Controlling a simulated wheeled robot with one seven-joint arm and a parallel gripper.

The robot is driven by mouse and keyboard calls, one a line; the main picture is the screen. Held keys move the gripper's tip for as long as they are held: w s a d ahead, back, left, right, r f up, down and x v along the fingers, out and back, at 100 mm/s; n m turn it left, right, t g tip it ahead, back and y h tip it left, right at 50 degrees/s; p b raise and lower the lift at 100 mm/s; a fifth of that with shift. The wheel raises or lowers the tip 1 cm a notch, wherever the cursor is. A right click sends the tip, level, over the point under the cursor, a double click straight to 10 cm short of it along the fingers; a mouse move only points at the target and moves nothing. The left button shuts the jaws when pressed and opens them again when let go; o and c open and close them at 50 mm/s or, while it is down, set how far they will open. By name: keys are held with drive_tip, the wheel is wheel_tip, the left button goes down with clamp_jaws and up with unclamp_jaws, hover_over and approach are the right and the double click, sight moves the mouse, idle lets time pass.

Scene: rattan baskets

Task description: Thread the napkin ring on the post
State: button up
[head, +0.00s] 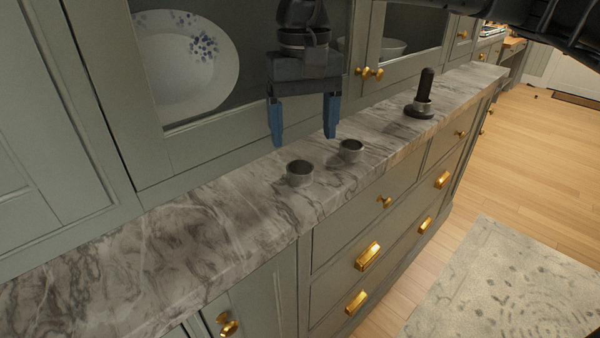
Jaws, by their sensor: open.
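Two grey metal napkin rings sit on the marble counter: a nearer one (300,174) and a second one (351,151) to its right and farther along. A dark upright post (426,85) stands farther right on a round dark base, and a grey ring (423,107) appears to sit around its lower part. My gripper (304,136) points down with its two blue fingers spread apart. It is empty and hangs above and behind the two loose rings, apart from them.
The marble counter (170,245) is clear to the left of the rings. Behind it stands a cabinet with glass doors, with a patterned plate (185,62) inside. Drawers with brass pulls (367,256) lie below the counter's front edge.

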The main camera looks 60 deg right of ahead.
sight(300, 160)
drive_tip(key=f, duration=0.7)
drive_tip(key=shift+w, duration=0.35)
drive_tip(key=shift+r, duration=0.1)
drive_tip(key=c, duration=1.1)
drive_tip(key=shift+r, duration=0.6)
wheel_tip(300, 160, up, 3)
drive_tip(key=shift+d+f, duration=0.1)
drive_tip(key=shift+s+d+r+b, duration=0.1)
drive_tip(key=shift+d+r, duration=1.05)
drive_tip(key=shift+d, duration=0.8)
drive_tip(key=shift+s+d+r+b, duration=0.1)
drive_tip(key=shift+d+r, duration=1.1)
drive_tip(key=shift+d, duration=0.75)
drive_tip(key=shift+s+d+r+b, duration=0.1)
drive_tip(key=shift+d+r, duration=1.05)
drive_tip(key=shift+d, duration=0.8)
